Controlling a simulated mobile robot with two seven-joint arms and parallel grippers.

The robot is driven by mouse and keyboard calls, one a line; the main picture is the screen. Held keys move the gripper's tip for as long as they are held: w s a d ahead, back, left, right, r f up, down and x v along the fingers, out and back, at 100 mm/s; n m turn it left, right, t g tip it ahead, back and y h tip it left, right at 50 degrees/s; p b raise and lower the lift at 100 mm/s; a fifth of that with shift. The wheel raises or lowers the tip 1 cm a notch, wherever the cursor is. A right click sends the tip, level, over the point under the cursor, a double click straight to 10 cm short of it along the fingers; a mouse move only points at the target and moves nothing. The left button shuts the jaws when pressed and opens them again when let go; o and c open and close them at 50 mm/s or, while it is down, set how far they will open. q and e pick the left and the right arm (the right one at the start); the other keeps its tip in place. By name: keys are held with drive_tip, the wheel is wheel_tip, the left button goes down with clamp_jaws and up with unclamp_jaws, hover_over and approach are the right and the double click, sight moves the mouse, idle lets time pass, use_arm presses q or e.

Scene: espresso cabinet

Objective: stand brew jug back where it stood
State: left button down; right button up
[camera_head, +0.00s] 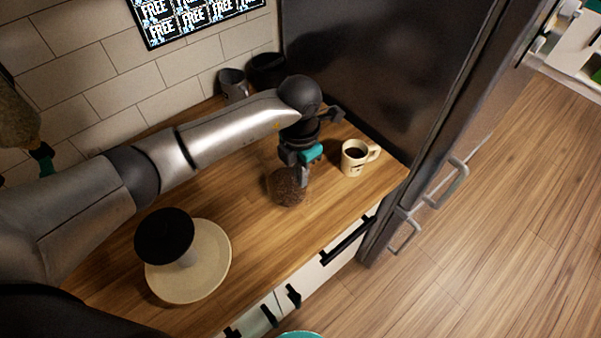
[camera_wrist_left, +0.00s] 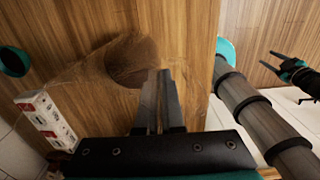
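The brew jug shows as a clear, faint-edged body with dark brown contents. In the head view its brown part (camera_head: 285,187) is over the wooden counter, left of the mug. In the left wrist view the brown contents (camera_wrist_left: 128,62) lie just beyond my fingertips, with the clear wall spreading left. My left gripper (camera_head: 302,178) points down at the jug's right side. Its fingers (camera_wrist_left: 161,76) are close together at the jug's edge and appear shut on it. I cannot tell whether the base touches the counter. My right gripper (camera_wrist_left: 274,68) is apart from the jug, open and empty.
A cream mug (camera_head: 352,168) of dark liquid stands close right of my left gripper. A pale round stand (camera_head: 208,268) with a black disc top (camera_head: 164,234) is at front left. Dark containers (camera_head: 233,84) stand by the wall. The tall dark cabinet (camera_head: 375,60) bounds the back right.

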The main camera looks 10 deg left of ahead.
use_arm(q)
drive_tip(key=shift+w+f, duration=0.1)
drive_tip(key=c, duration=1.4)
unclamp_jaws()
drive_tip(key=shift+c, duration=0.2)
drive_tip(key=o, duration=0.4)
wheel_tip(320, 180, up, 12)
drive_tip(key=shift+r+b, duration=0.15)
drive_tip(key=shift+b, duration=0.4)
